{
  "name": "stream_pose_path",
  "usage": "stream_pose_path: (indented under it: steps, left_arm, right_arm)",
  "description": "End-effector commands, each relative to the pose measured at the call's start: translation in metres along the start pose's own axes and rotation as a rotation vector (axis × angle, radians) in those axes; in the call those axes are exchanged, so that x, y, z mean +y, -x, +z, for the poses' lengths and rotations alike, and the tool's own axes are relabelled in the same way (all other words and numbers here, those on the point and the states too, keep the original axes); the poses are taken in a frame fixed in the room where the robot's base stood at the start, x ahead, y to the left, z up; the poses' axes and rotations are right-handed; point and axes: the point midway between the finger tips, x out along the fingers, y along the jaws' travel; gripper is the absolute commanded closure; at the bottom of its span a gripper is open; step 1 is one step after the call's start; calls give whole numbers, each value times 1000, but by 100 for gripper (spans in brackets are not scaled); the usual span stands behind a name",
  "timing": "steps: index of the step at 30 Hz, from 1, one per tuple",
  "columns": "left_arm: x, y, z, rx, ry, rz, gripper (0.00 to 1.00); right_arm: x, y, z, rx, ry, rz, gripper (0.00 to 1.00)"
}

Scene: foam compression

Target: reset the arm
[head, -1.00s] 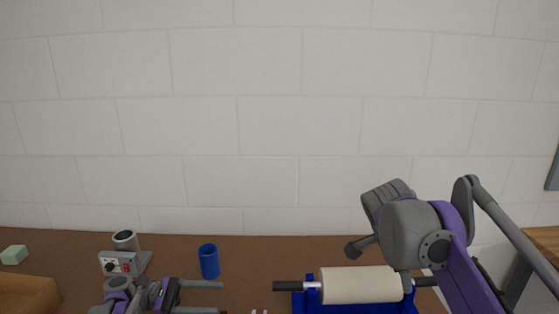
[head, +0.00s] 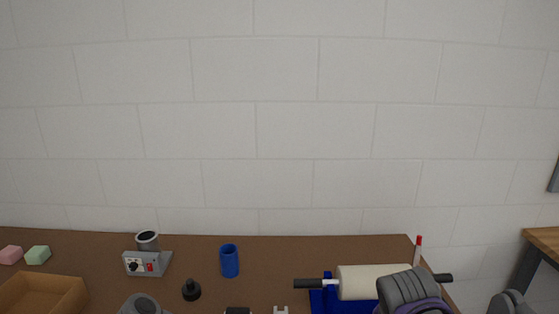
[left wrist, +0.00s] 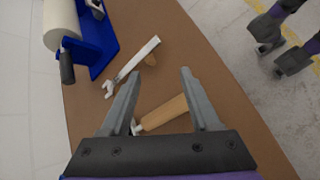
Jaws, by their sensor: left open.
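My left gripper (left wrist: 160,72) is open and empty, its two fingers spread over the brown table (left wrist: 205,45) in the left wrist view. A tool with a wooden handle (left wrist: 165,112) lies below and between the fingers. A pale, long tool with a forked end (left wrist: 135,60) lies beyond it. My left gripper cannot be made out clearly there.
A cream roller (head: 365,283) sits on a blue stand (head: 322,302). A blue cup (head: 230,261), grey device (head: 147,264), black knob (head: 191,290), cardboard box (head: 45,291), pink block (head: 10,255) and green block (head: 37,255) stand on the table. A red-topped stick (head: 418,248) stands behind the roller.

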Motion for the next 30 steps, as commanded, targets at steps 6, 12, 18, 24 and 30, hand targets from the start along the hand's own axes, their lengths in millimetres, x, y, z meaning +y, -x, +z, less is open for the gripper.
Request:
stream_pose_path:
  steps: [6,12,18,24,30]
  left_arm:
    - [-76,6,23,313,-376,-212,38]
    - [-136,26,24,545,-764,-434,38]
    - [-166,40,18,670,-1023,-590,38]
    - [-171,44,16,698,-1089,-631,38]
    - [-171,44,16,697,-1085,-630,38]
  right_arm:
    - [38,-18,61,-23,342,-97,38]
    - [71,-39,115,-12,637,-187,38]
    - [92,-54,149,11,822,-242,38]
    - [96,-58,157,19,868,-255,38]
    - [96,-58,157,18,867,-254,38]
